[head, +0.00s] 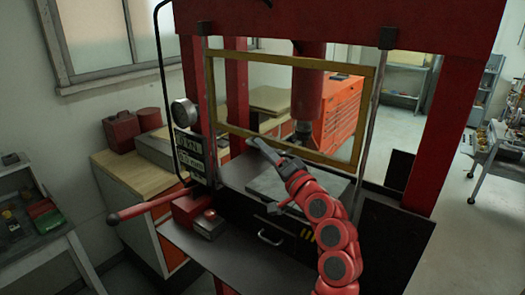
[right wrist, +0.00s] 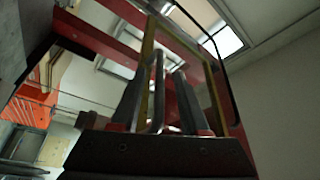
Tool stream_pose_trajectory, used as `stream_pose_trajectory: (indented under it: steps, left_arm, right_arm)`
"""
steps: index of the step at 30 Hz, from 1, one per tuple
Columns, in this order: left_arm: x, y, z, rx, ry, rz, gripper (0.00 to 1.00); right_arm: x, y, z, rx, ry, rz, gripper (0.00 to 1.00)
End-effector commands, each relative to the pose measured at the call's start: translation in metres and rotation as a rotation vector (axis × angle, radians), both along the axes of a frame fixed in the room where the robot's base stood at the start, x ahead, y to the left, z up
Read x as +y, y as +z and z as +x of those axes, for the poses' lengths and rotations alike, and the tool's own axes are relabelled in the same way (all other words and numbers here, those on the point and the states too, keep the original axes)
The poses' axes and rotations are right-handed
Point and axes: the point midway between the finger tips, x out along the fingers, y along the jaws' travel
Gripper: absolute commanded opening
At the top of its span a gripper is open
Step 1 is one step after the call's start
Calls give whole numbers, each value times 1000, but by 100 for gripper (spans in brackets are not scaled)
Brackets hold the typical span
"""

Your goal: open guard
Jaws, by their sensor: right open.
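The guard (head: 350,152) is a yellow-framed, see-through panel hanging across the front of the red press, between two upright rods. Its lower bar is above the press bed. My right gripper (head: 257,144) is at this lower bar, left of its middle. In the right wrist view, my right gripper (right wrist: 160,80) has its two dark fingers apart. A grey metal bar (right wrist: 158,85), looking like a handle, shows between them, with the yellow guard frame (right wrist: 147,50) behind. I cannot tell whether the fingers touch the bar. My left gripper is not in view.
The press bed (head: 300,185) carries a grey block under the red ram (head: 307,85). A red lever (head: 150,205) sticks out on the left, below a round gauge (head: 184,112). An orange tool cabinet (head: 338,112) stands behind. Open floor lies at the right.

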Motion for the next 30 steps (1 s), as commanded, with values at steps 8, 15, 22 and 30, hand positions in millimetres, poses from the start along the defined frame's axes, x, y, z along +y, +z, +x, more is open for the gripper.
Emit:
stream_pose_trajectory:
  steps: [8,15,22,30]
  left_arm:
    - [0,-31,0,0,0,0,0]
    - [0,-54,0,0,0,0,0]
    - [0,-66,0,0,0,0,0]
    - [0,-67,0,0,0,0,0]
  right_arm:
    - [-33,-19,-45,0,-2,0,45]
    - [-65,-29,-89,-1,-4,1,45]
    - [-84,-35,-118,2,0,0,45]
    - [-90,-35,-126,3,0,-1,45]
